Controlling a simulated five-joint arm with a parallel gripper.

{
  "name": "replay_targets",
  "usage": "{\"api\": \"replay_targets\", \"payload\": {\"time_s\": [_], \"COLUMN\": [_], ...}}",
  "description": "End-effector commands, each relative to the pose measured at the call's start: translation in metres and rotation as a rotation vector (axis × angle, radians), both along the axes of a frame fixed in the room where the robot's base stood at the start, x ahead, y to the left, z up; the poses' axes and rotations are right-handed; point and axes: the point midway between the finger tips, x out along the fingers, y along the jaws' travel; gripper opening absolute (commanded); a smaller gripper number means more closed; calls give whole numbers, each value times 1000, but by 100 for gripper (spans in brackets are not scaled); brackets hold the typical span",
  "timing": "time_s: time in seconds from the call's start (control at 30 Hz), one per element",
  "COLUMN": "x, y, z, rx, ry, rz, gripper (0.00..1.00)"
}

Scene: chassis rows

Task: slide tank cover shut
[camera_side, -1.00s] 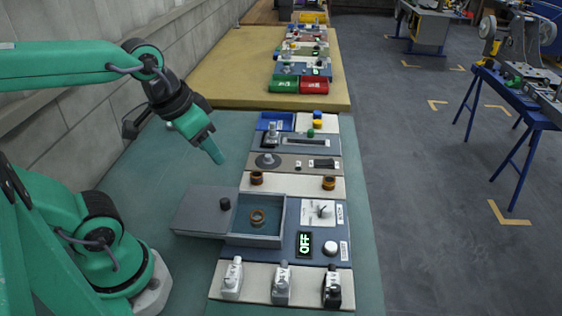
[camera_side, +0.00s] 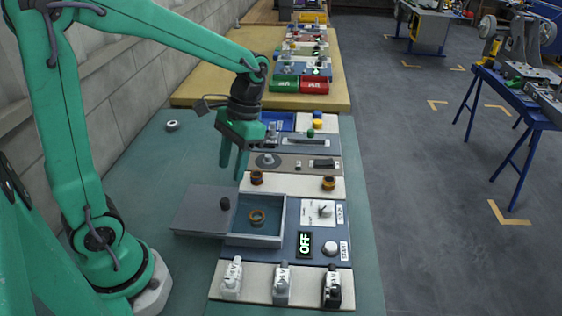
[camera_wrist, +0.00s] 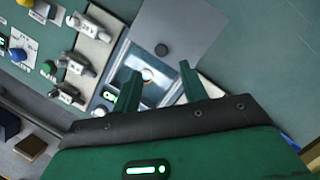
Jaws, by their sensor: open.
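The tank (camera_side: 255,239) is a grey open-topped box with a copper-coloured ring (camera_side: 258,217) inside. Its flat grey cover (camera_side: 195,210) is slid out to the left, leaving most of the tank open. A dark round knob (camera_side: 225,203) stands on the cover near the tank's left edge. My gripper (camera_side: 233,170) is open and empty, pointing down, above and behind the cover knob. In the wrist view, the cover (camera_wrist: 178,28) and its knob (camera_wrist: 161,50) lie beyond the fingers (camera_wrist: 158,85), with the tank (camera_wrist: 128,72) between them and partly hidden.
Right of the tank are a dial plate (camera_side: 323,212), an OFF display (camera_side: 305,243) and a START knob (camera_side: 331,249). The green table (camera_side: 160,165) left of the panels is mostly clear.

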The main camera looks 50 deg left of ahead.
Motion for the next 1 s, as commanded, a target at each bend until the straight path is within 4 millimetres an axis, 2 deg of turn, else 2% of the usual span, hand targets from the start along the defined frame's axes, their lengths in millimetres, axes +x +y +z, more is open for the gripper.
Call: {"api": "replay_targets", "payload": {"time_s": [0.2, 0.63, 1.0], "x": [5, 2, -15], "y": [1, 1, 1], "z": [-10, -18, -56], "rx": [-3, -3, -4], "ry": [70, 78, 79], "rz": [0, 0, 1], "gripper": [43, 43, 43]}}
